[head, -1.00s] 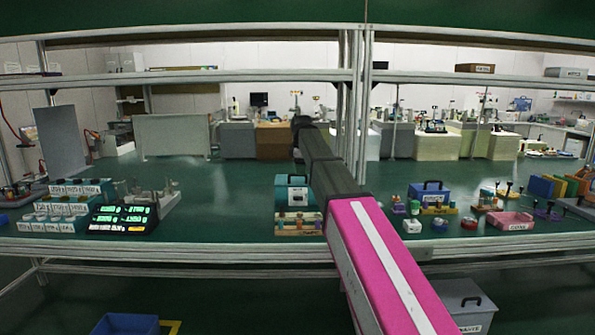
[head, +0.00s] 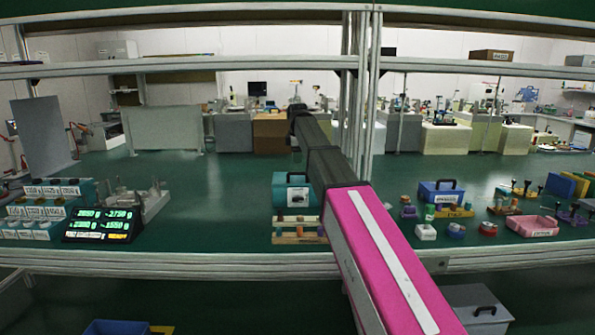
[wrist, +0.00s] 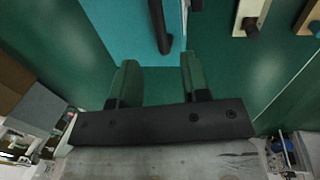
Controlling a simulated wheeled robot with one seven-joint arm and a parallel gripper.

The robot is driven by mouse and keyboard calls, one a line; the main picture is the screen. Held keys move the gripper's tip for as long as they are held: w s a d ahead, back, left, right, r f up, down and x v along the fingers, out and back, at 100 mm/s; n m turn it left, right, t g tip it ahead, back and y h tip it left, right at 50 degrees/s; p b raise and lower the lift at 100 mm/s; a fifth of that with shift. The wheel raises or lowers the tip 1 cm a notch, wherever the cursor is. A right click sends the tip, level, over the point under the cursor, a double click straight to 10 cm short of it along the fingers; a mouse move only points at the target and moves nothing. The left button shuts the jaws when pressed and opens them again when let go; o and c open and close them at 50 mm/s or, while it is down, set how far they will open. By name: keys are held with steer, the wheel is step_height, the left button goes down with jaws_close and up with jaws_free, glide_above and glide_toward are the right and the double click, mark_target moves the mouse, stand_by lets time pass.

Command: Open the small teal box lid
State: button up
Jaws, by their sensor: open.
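The small teal box (head: 292,196) stands on the green bench, left of my arm. It has a white label on its front and a dark handle, and its lid looks shut. In the wrist view the teal box's surface (wrist: 115,25) fills the upper middle, with its black handle (wrist: 159,28) running down toward my fingers. My gripper (wrist: 158,70) is open and empty. The handle's near end lies beyond the fingertips, between them sideways; I cannot tell the depth gap. In the head view my gripper is not clearly visible.
A wooden rack (head: 298,232) with small pieces stands in front of the box. Right of my arm are a blue box (head: 440,191), small jars and a pink tray (head: 532,226). A lit display (head: 103,225) is at left. Shelf posts (head: 357,90) rise behind my arm.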

mark_target(297, 173)
steer(key=f, duration=0.3)
steer(key=w+f, duration=0.1)
steer(key=f, duration=0.2)
steer(key=shift+w+f, duration=0.2)
steer(key=shift+f, duration=0.2)
steer(key=shift+c, duration=0.2)
jaws_close()
